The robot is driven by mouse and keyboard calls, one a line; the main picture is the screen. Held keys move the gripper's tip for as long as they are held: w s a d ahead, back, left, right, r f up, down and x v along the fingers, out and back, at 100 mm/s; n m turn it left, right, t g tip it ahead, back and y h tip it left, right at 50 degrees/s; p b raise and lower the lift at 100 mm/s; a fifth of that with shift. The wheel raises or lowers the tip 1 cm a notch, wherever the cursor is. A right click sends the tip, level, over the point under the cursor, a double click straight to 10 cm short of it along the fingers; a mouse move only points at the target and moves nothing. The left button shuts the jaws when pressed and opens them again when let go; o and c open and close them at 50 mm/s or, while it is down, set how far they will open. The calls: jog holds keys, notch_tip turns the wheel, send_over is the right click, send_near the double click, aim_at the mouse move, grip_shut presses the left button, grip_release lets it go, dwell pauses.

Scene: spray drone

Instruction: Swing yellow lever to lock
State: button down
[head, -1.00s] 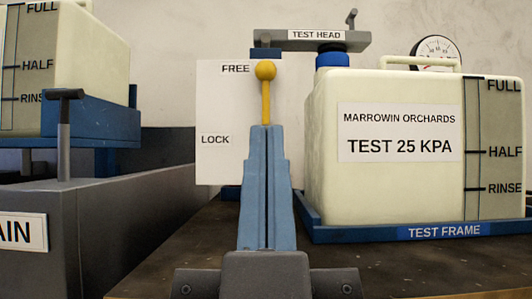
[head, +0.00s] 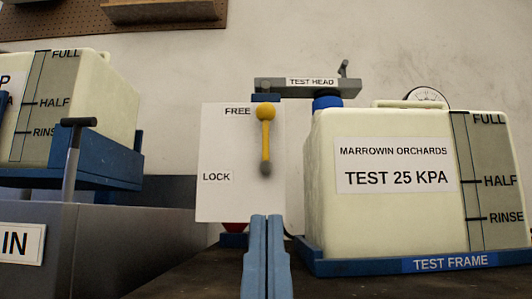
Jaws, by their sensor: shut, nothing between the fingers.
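The yellow lever (head: 266,139) stands upright on a white board (head: 228,150), its ball end up beside the FREE label (head: 237,111). A dark grey pivot (head: 265,168) shows at its lower end. The LOCK label (head: 216,177) is lower on the board, to the left of the pivot. My gripper (head: 267,217) points up from the bottom of the picture, its blue fingers together and empty. The tips appear below the pivot in the picture and overlap the board's lower edge. No contact with the lever shows; the depth between them is hard to tell.
A red part (head: 235,227) shows under the board.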

jog(key=w+r+m+g+y+p, duration=0.1)
jog(key=w+r+p, duration=0.2)
jog(key=r+p, duration=2.9)
jog(key=w+d+f+m+g+p, duration=0.3)
jog(key=w+f+m+g+p, duration=0.35)
jog(key=p, duration=0.85)
jog(key=s+d+f+m+g+p, duration=0.2)
jog(key=s+d+f+m+p, duration=0.1)
jog(key=f+m+p, duration=0.6)
jog(key=shift+s+d+f+m+p, duration=0.2)
jog(key=shift+s+f+m+p, duration=0.15)
jog(key=shift+s+f+m, duration=0.45)
jog(key=shift+w+f+n, duration=0.15)
jog(key=shift+w+n, duration=0.1)
